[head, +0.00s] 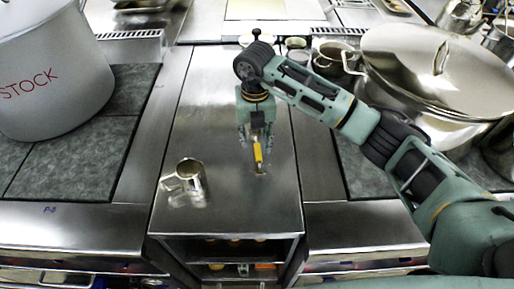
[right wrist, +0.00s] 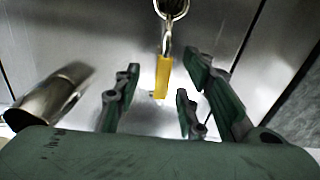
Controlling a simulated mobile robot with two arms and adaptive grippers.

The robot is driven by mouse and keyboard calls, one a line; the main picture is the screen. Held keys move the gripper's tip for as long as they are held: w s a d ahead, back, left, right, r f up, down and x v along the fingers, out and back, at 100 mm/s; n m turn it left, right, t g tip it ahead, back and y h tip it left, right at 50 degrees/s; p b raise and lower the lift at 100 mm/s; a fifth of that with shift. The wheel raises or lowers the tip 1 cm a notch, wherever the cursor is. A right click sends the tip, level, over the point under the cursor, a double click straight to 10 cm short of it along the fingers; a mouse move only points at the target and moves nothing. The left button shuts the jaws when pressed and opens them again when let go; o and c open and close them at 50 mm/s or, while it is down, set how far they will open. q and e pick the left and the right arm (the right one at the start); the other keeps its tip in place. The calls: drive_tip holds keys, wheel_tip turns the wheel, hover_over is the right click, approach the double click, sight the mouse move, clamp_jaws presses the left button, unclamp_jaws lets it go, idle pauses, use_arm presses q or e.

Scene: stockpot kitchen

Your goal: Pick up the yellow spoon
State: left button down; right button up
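The yellow spoon (head: 258,154) is on the steel counter (head: 230,205), below my right gripper (head: 256,139). In the right wrist view, its yellow handle (right wrist: 163,75) shows between my spread fingers, with shiny metal parts towards the top edge. My right gripper points down and is open, with a gap between each finger and the handle. I cannot tell how far the fingertips are above the counter. My left gripper is not in view.
A metal cup (head: 186,181) stands left of the spoon and also shows in the right wrist view (right wrist: 48,101). A large stockpot (head: 55,75) is at the left. A lidded steel pot (head: 420,65) is at the right, behind my arm. The counter's front is clear.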

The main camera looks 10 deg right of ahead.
sight(257, 147)
drive_tip(key=f, duration=0.1)
drive_tip(key=f+p, duration=0.1)
drive_tip(key=f, duration=0.2)
drive_tip(key=shift+s+d+f+p, duration=0.15)
drive_tip(key=shift+d+f+p, duration=0.15)
drive_tip(key=shift+f+p, duration=0.1)
clamp_jaws()
